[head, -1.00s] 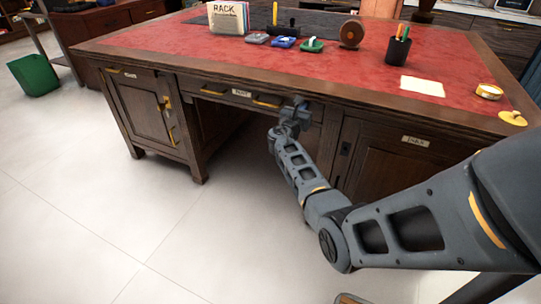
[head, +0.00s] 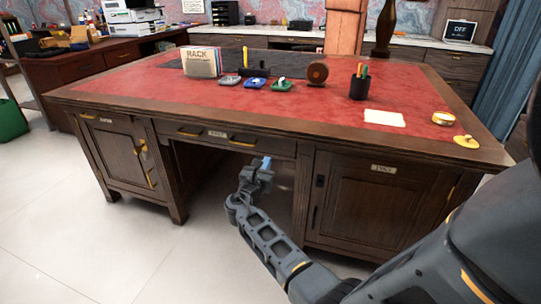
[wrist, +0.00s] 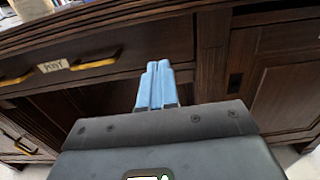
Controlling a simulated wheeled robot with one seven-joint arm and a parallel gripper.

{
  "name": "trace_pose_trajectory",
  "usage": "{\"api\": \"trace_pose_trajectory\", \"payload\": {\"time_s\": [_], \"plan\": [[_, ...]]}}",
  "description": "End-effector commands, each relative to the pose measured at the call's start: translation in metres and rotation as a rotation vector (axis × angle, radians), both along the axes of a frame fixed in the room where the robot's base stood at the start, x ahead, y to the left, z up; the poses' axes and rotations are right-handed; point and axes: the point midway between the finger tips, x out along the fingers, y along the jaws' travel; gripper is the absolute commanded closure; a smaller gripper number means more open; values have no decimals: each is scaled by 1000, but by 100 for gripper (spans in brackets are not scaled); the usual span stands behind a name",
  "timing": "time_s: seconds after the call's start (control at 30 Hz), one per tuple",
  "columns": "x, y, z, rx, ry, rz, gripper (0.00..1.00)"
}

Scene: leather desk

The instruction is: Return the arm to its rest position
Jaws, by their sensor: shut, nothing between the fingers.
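My gripper (head: 262,165) is in front of the desk's kneehole, below the desktop edge. In the wrist view its blue fingers (wrist: 156,86) are together with nothing between them. They point at the desk front, just under the middle drawer (wrist: 85,66). My arm reaches in from the lower right of the head view. The wooden desk (head: 400,146) has a red leather top. The middle drawer, labelled POST, looks shut and has two brass handles.
Left (head: 128,156) and right (head: 372,205) cabinet doors flank the kneehole. On the desktop are a rack of folders (head: 201,62), a pen cup (head: 360,84), a paper (head: 384,118), a tape roll (head: 443,118) and a yellow knobbed item (head: 466,141). The floor (head: 90,240) at left is clear.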

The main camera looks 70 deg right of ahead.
Motion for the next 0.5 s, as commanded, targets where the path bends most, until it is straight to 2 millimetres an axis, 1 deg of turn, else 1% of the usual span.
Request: {"api": "trace_pose_trajectory", "payload": {"time_s": [0.03,0.1,0.43,0.5], "plan": [[0,5,1,0,0,2,100],[-1,10,0,0,0,0,100],[-1,14,-1,2,-2,2,100],[-2,20,-5,17,-18,18,100]]}}
